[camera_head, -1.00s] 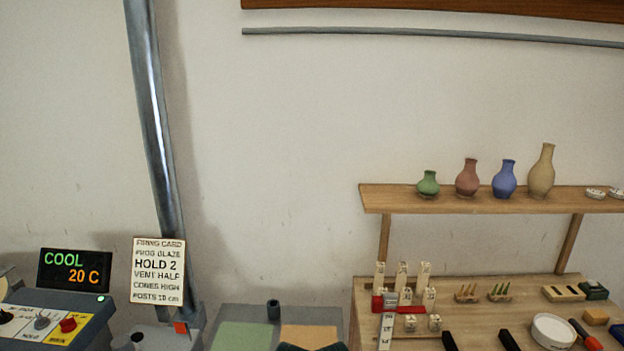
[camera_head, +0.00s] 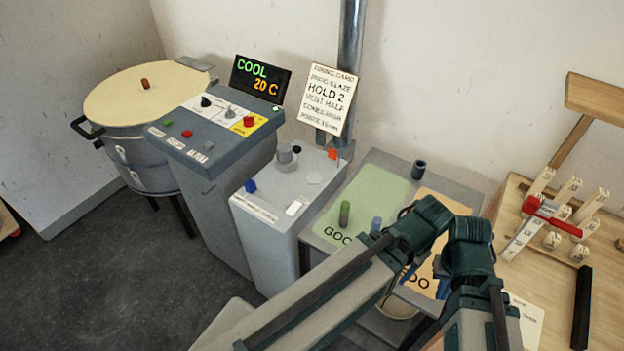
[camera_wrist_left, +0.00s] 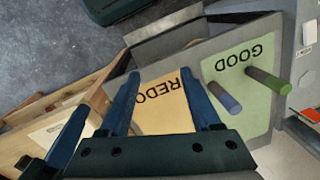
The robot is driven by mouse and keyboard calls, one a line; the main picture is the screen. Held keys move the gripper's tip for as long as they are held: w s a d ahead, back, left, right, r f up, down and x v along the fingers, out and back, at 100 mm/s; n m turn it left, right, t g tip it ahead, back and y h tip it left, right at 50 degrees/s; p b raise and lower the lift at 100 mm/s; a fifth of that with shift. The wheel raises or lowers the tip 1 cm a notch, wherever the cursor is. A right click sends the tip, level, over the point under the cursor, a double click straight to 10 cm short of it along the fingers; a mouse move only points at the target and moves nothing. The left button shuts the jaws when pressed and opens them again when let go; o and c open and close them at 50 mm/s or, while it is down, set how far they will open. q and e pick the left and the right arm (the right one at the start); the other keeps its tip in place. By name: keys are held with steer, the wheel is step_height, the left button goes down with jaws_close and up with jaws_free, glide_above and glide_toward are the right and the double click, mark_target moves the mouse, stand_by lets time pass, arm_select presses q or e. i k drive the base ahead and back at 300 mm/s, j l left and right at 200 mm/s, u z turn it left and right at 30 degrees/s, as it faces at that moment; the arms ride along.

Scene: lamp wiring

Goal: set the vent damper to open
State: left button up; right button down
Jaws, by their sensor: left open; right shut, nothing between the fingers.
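The steel vent pipe (camera_head: 350,60) rises at the back in the head view. A small orange tab (camera_head: 333,153) shows low on it, which looks like the damper handle; its setting is too small to tell. My right gripper (camera_head: 470,250) is a dark mass right of centre, apart from the tab; it is shut and empty, with its fingertips not clearly seen. In the left wrist view my left gripper (camera_wrist_left: 160,73) is open and empty, its dark blue fingers spread over the REDO mat (camera_wrist_left: 165,105).
The grey vent cabinet (camera_head: 265,215) stands between the control console (camera_head: 210,135) and the mat table. A firing card (camera_head: 328,97) reads "VENT HALF". A round kiln (camera_head: 140,110) is at left. A wooden bench (camera_head: 560,290) is at right.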

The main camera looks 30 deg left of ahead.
mark_target(251, 187)
steer(key=u, duration=1.65)
steer(key=k+l+z, duration=0.1)
steer(key=l, duration=0.25)
steer(key=k+l+z, duration=0.1)
steer(key=l, duration=0.3)
steer(key=i+j, duration=0.15)
steer(key=j, duration=0.15)
steer(key=i+j, duration=0.15)
steer(key=j, duration=0.15)
steer(key=i+j, duration=0.15)
steer(key=j, duration=0.2)
steer(key=i+j, duration=0.2)
steer(key=j, duration=0.1)
